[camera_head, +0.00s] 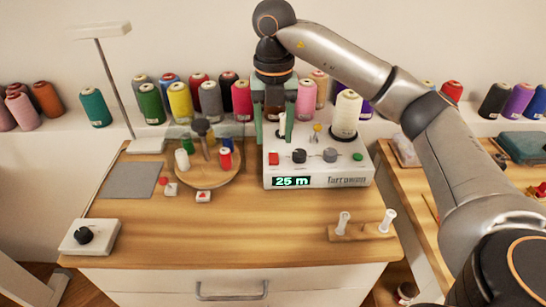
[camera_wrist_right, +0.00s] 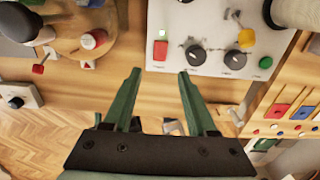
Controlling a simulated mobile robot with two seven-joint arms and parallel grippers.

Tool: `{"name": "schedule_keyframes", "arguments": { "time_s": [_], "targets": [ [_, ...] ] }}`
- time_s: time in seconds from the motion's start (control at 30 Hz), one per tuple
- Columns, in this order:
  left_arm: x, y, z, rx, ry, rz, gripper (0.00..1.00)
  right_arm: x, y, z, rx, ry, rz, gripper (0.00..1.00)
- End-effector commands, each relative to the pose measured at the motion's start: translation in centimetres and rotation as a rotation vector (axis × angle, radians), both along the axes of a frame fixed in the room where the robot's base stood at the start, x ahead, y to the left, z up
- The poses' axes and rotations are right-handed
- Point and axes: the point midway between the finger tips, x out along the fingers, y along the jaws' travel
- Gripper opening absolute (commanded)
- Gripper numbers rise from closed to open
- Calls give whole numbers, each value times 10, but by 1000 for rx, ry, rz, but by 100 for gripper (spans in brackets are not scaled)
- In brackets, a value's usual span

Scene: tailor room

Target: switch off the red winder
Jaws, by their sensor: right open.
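A white winder (camera_head: 318,176) stands right of the table's middle. Its display (camera_head: 291,181) glows "25 m". My right gripper (camera_head: 274,138) is open and empty, pointing down at the winder's left part. In the right wrist view its fingertips (camera_wrist_right: 160,72) are spread either side of the red switch (camera_wrist_right: 160,50), which looks clear of them. My left gripper is not in view.
A round wooden stand (camera_head: 208,177) with small spools is left of the winder. A white knob box (camera_head: 89,237) is at front left, a two-peg holder (camera_head: 362,230) at front right. Thread cones line the back shelf.

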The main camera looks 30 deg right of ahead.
Motion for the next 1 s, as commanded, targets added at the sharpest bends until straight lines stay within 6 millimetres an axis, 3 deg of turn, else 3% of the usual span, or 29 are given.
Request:
{"name": "schedule_keyframes", "arguments": {
  "time_s": [0.03,0.3,0.7,1.0],
  "targets": [
    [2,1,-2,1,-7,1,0,-1,-1,-14,-1,2,0,57],
    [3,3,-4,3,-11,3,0,0,0,-51,0,-1,0,57],
    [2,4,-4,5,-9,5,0,0,0,-59,1,-3,0,57],
    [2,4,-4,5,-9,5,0,0,0,-58,1,-3,0,26]
  ]
}}
